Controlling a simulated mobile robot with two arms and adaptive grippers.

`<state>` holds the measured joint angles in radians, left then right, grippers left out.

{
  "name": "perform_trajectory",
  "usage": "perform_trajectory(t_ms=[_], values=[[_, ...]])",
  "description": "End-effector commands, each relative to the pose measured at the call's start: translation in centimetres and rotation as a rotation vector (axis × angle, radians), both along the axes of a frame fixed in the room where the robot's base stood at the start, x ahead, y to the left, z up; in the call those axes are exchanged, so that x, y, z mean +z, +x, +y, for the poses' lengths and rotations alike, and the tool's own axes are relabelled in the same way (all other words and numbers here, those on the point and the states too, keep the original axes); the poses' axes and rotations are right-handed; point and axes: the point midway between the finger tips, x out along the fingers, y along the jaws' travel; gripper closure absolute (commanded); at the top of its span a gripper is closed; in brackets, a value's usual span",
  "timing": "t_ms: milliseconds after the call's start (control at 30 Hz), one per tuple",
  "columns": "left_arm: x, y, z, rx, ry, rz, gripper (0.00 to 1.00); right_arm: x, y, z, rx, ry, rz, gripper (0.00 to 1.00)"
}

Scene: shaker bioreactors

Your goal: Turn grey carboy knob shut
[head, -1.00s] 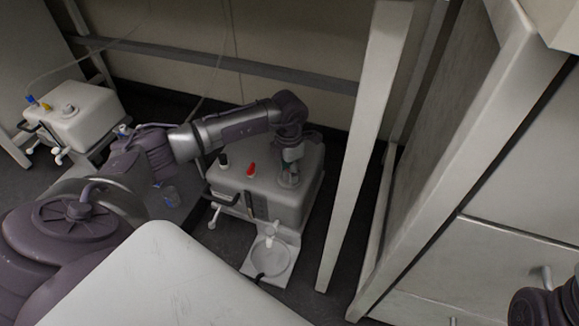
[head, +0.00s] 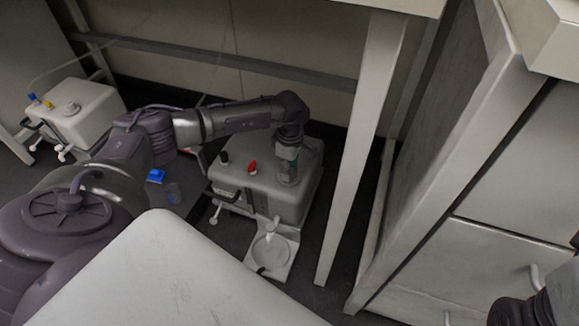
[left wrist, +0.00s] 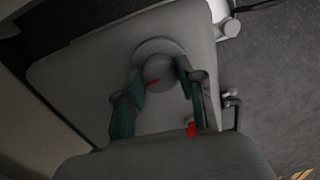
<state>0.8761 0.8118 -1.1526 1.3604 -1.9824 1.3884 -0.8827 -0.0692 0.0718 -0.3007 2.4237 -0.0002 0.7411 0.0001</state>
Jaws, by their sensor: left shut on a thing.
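The grey carboy (head: 265,205) stands low under the bench in the head view, with a black cap and a red cap (head: 252,167) on its top. My left gripper (head: 287,172) points down onto the carboy's right top and hides the knob there. In the left wrist view, the round grey knob (left wrist: 160,70) sits between the two green-padded fingers of my left gripper (left wrist: 160,79), which is shut on it. A small red mark shows at the knob's edge. My right gripper is not in view; a dark part of my right arm shows at the lower right.
A white bench leg (head: 365,150) stands just right of the carboy. A white dish (head: 270,250) sits in front of it. Another carboy (head: 80,115) with blue and yellow caps is at the left. A blue-topped container (head: 156,176) stands between them. A cabinet (head: 480,240) fills the right.

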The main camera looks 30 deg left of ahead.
Motion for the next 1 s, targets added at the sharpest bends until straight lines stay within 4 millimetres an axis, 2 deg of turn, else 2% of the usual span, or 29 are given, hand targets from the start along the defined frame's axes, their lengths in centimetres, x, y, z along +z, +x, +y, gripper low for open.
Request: perform_trajectory(t_ms=[300, 833, 867, 1000], values=[[0.08, 0.07, 0.05, -0.114, 0.000, -0.002, 0.96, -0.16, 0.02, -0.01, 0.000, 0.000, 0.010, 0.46], [0.06, 0.07, 0.02, -0.136, 0.001, -0.002, 0.96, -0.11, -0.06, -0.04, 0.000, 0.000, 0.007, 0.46], [0.06, 0.07, 0.02, -0.136, 0.001, -0.002, 0.58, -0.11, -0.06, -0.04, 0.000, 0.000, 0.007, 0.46], [0.05, 0.05, 0.01, -0.135, 0.001, -0.002, 0.36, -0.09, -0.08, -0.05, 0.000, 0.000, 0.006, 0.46]])
